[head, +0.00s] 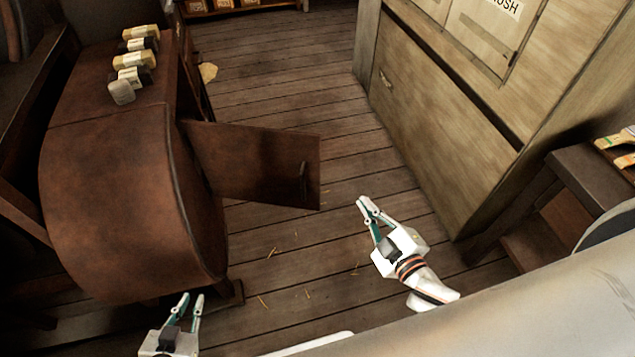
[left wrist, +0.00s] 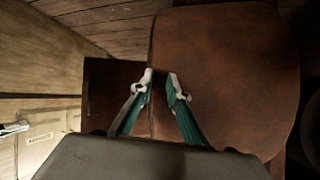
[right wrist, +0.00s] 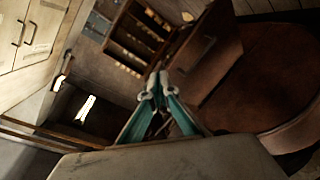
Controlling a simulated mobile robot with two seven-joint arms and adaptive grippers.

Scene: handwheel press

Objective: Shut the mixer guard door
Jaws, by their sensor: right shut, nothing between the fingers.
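The mixer (head: 120,210) is a large rust-brown rounded body at the left of the head view. Its guard door (head: 250,160), a flat brown panel with a dark handle (head: 304,178) near its free edge, stands open and juts out to the right. My right gripper (head: 364,201) is shut and empty, to the right of the door and apart from it. The door also shows in the right wrist view (right wrist: 212,55), beyond the fingers. My left gripper (head: 190,296) is open and empty near the mixer's lower front; the mixer fills much of the left wrist view (left wrist: 225,75).
Several brushes or blocks (head: 135,60) lie on top of the mixer. A wooden cabinet (head: 440,110) stands at the right, with a dark wooden stand (head: 590,185) beside it. The plank floor (head: 300,260) between mixer and cabinet is mostly clear, with straw bits.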

